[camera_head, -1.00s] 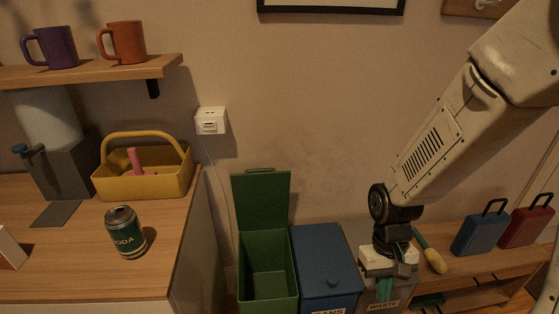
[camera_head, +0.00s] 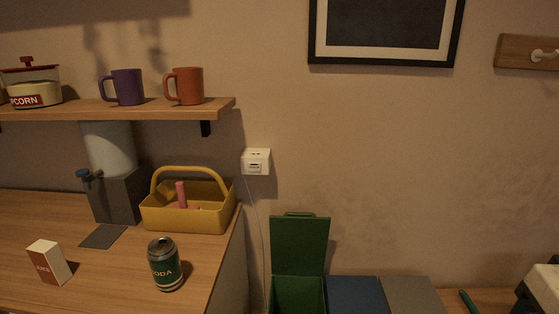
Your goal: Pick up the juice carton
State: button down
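The juice carton (camera_head: 48,263) is a small white and reddish-brown box. It stands upright on the wooden counter at the lower left of the head view, to the left of the soda can. My gripper is out of the picture; only a pale part that looks like my arm shows at the lower right edge, far from the carton.
A green soda can (camera_head: 165,265) stands right of the carton. A yellow basket (camera_head: 187,217) and a grey dispenser (camera_head: 117,195) are behind. A shelf (camera_head: 150,110) with mugs hangs above. An open green bin (camera_head: 299,246) stands right of the counter (camera_head: 112,282).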

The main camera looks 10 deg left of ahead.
aim_at(47, 257)
jog(key=u, duration=2.95)
jog(key=i, duration=1.3)
jog(key=z, duration=0.5)
